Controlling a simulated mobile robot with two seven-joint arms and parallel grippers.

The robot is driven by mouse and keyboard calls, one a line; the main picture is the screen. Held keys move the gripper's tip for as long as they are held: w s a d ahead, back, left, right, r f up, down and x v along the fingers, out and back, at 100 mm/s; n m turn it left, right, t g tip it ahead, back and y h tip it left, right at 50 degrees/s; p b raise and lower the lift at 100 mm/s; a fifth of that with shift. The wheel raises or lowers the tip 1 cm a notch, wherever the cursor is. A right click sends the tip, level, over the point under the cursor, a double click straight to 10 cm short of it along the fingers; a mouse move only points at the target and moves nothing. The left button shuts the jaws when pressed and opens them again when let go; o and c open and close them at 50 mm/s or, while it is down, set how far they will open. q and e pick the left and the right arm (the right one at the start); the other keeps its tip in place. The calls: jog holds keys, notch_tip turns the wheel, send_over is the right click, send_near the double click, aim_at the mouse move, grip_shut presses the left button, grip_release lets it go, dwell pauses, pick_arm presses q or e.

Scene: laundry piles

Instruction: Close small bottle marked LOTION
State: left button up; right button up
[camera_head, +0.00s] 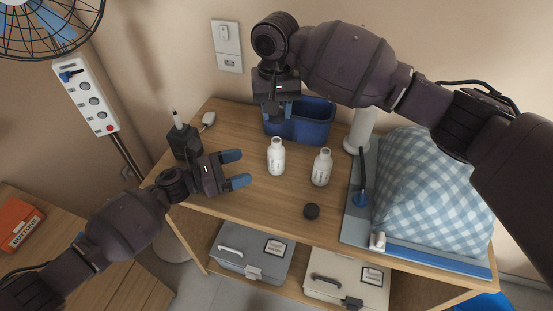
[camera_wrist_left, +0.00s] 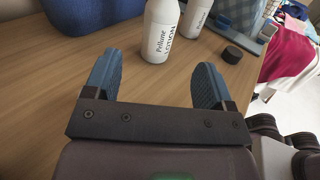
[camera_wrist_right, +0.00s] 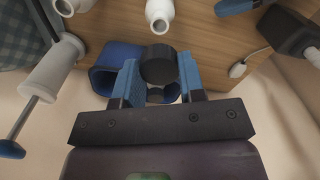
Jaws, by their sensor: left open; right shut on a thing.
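Two small white bottles with bare, uncapped necks stand upright on the wooden table. The left one (camera_head: 276,157) is nearest my left gripper; in the left wrist view its label (camera_wrist_left: 160,32) appears to read LOTION. The other bottle (camera_head: 321,168) stands to its right, its label partly unreadable. My left gripper (camera_head: 238,169) is open and empty, left of the nearer bottle and apart from it. My right gripper (camera_head: 277,110) is shut on a black cap (camera_wrist_right: 158,65), above the blue bin and behind the bottles. A second black cap (camera_head: 311,211) lies on the table in front.
The blue bin (camera_head: 318,127) stands at the table's back. The table's front middle is mostly clear.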

aim_at(281, 155)
pick_arm(q)
jog(key=x, duration=1.1)
jog(key=shift+w+d, duration=0.15)
jog(key=shift+d, duration=0.15)
jog(key=c, duration=1.4)
jog(key=shift+o, duration=0.2)
pick_arm(e)
jog(key=shift+f, duration=2.5)
jog(key=shift+f, duration=0.15)
jog(key=shift+f, duration=0.75)
jog(key=shift+f, duration=0.55)
pick_arm(q)
grip_shut()
